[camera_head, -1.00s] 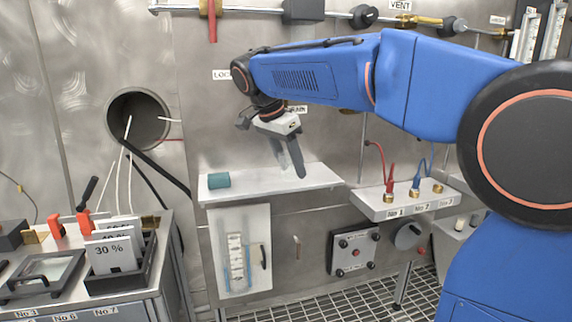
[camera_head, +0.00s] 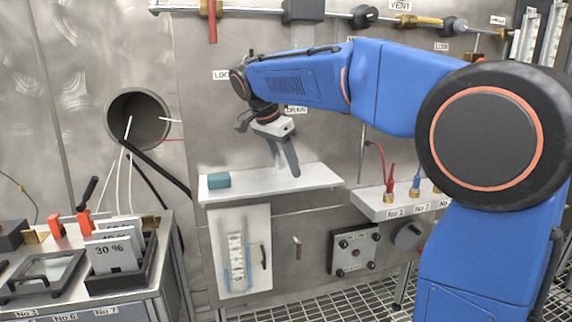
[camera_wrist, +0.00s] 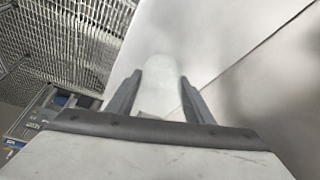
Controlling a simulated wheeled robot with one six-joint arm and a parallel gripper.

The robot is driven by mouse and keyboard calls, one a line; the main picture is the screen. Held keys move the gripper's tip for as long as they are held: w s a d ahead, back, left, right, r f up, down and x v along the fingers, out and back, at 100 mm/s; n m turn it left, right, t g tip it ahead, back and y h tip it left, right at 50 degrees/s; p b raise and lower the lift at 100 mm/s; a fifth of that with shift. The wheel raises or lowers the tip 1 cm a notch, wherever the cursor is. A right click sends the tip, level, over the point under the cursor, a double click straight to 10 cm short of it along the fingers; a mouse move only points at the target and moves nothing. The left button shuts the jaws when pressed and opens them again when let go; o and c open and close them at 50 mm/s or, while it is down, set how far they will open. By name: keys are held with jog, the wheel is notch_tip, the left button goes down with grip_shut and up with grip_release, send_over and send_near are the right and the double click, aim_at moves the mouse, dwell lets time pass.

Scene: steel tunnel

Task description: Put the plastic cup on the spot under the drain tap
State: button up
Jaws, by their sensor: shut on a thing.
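My gripper (camera_head: 284,160) hangs above the pale shelf (camera_head: 315,180), fingers pointing down, with the arm reaching in from the right. In the wrist view my gripper (camera_wrist: 163,98) is shut on a pale, whitish plastic cup (camera_wrist: 160,72) with a rounded outline between the two grey fingers. I cannot make out the cup in the head view, where the fingers seem to cover it. A DRAIN label (camera_head: 297,110) shows on the steel wall just above my gripper. The drain tap itself and the spot under it are not clearly visible behind my arm and gripper.
A teal block (camera_head: 218,180) sits at the shelf's left end. A socket box (camera_head: 375,208) with red and blue leads stands to the right. A bench with cards (camera_head: 112,257) is at lower left. The shelf's middle looks clear.

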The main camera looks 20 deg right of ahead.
jog(key=shift+f, duration=0.1)
jog(key=o, duration=1)
jog(key=shift+o, duration=0.2)
jog(key=v, duration=1.2)
jog(key=s+d+f+n+t+y, duration=0.1)
jog(key=s+d+f+n, duration=0.2)
jog(key=s+f, duration=0.7)
jog(key=s+d+f+n+t+y, duration=0.1)
jog(key=s+d+f+n, duration=0.3)
jog(key=s+f, duration=0.6)
jog(key=s+d+f+n+t+y, duration=0.1)
jog(key=s+d+f+n, duration=0.3)
jog(key=s+f, duration=0.7)
jog(key=shift+s+n+y, duration=0.35)
jog(key=shift+n+y, duration=0.25)
jog(key=shift+n, duration=0.6)
jog(key=shift+d, duration=0.15)
